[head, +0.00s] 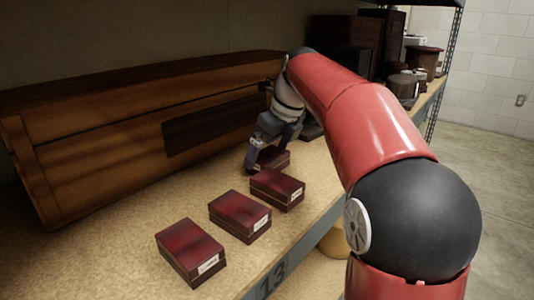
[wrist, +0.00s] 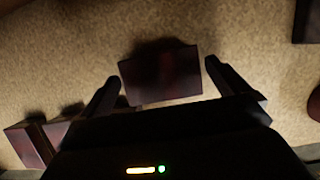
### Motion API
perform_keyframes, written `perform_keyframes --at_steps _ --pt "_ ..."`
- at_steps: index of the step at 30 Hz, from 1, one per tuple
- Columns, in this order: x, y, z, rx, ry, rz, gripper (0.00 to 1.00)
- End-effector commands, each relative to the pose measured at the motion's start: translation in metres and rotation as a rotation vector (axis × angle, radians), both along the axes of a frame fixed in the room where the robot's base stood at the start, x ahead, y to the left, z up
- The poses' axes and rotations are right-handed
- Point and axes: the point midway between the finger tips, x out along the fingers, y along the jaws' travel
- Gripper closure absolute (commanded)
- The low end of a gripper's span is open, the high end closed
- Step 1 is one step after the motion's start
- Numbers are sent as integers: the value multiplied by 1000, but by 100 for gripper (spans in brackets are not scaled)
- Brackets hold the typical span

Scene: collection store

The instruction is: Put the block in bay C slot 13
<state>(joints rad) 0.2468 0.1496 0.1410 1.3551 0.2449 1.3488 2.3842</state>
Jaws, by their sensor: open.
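Several dark red, box-like blocks with small white labels stand in a row along the shelf's front. The far block (head: 274,158) is partly hidden by my gripper (head: 262,152). In the wrist view this block (wrist: 162,76) lies between and slightly beyond the two fingertips of my gripper (wrist: 163,77), with a gap at each side. My gripper is open and empty, pointing down at it. The front edge of the shelf (head: 308,243) carries the number 13. I cannot tell which block the task means.
Three more blocks stand nearer: one (head: 277,188), a middle one (head: 240,215) and the nearest (head: 190,254). A long wooden case (head: 110,130) fills the back of the shelf. Dark boxes (head: 345,45) and round containers (head: 424,60) stand farther along. The shelf's near left is bare.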

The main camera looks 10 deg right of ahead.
Motion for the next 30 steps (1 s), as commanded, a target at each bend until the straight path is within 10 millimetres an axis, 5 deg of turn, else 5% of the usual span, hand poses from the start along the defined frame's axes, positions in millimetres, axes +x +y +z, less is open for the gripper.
perform_keyframes --at_steps 12,30 --pt "-26 -19 81 0 -2 0 0" --pt "-31 -22 93 0 0 0 0"
